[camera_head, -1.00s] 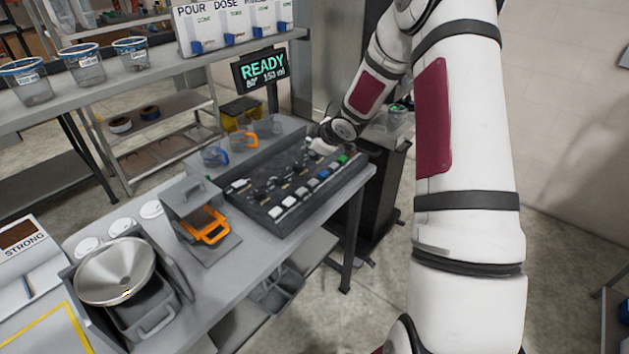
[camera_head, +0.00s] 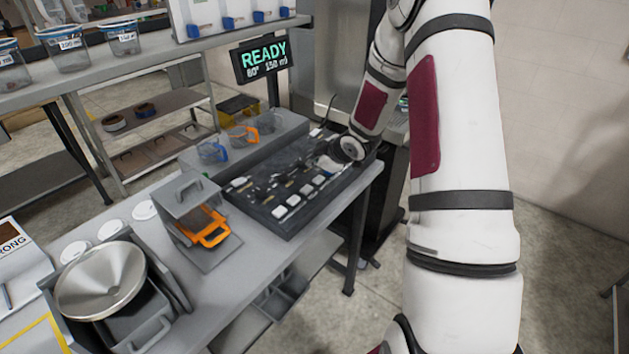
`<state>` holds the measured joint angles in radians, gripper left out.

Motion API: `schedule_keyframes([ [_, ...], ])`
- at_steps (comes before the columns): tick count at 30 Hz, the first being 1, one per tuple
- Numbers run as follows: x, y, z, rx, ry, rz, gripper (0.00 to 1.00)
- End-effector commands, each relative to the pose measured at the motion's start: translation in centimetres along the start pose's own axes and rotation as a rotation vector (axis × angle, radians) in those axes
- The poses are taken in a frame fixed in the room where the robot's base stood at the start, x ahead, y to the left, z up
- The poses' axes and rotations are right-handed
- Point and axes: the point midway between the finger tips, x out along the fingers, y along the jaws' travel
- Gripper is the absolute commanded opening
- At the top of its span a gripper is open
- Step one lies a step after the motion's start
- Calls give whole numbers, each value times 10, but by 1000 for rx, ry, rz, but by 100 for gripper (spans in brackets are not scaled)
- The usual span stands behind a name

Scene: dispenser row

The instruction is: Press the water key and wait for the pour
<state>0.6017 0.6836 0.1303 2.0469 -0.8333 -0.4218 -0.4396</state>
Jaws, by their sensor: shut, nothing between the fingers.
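A dark key panel (camera_head: 262,212) lies on the grey bench with a row of pale keys (camera_head: 293,200) along its front edge. No key labels are legible, so I cannot tell which one is the water key. My gripper (camera_head: 326,163) is low over the panel's right part, small and partly hidden by my wrist. Its fingers look closed and hold nothing. I cannot tell whether it touches a key. The display (camera_head: 263,60) above the bench reads READY, 80°, 150 ml.
Jugs with a blue handle (camera_head: 213,152) and an orange handle (camera_head: 244,135) stand behind the panel. Labelled cups (camera_head: 67,54) line the upper shelf (camera_head: 150,47). My arm fills the right side.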

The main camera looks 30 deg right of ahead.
Motion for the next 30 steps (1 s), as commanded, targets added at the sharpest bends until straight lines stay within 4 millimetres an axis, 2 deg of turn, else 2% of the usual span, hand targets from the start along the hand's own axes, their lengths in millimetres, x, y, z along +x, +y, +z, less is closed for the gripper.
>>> schedule_keyframes([
  [7, 11, -8, 8, -1, -1, -1, 0],
  [30, 11, -9, 9, -1, -1, 0, 0],
])
